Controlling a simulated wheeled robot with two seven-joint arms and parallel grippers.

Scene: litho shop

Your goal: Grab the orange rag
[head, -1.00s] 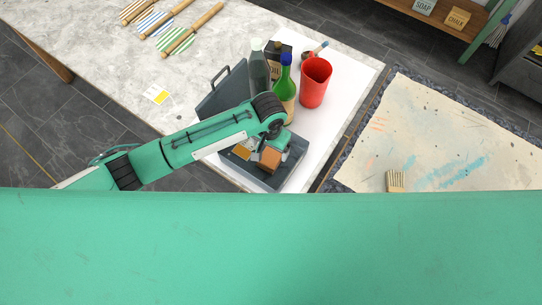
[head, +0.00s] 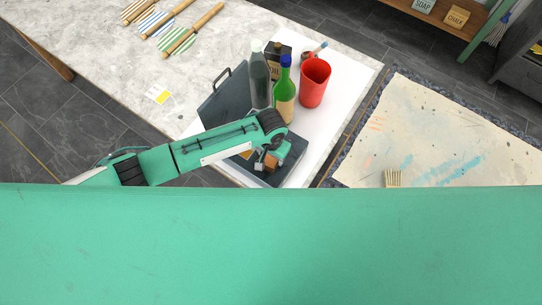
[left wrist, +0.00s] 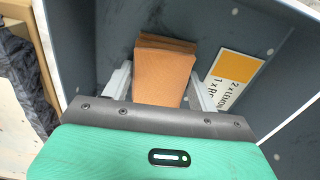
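The orange rag (left wrist: 163,75) is a folded, brownish-orange block with layers at its far edge. It is in the open dark grey case (left wrist: 90,40), and part of it shows in the head view (head: 271,165). My left gripper (left wrist: 161,82) is in the case with one finger on each side of the rag. The fingers look spread, with narrow gaps beside the rag, so it does not look clamped. The gripper also shows in the head view (head: 272,160), partly hiding the rag. My right gripper is in neither view.
A card with an orange-yellow block and print (left wrist: 232,75) lies in the case beside the rag. A green bottle (head: 284,95), a grey bottle (head: 259,80), a dark can (head: 278,58) and a red jug (head: 315,83) stand close behind the case.

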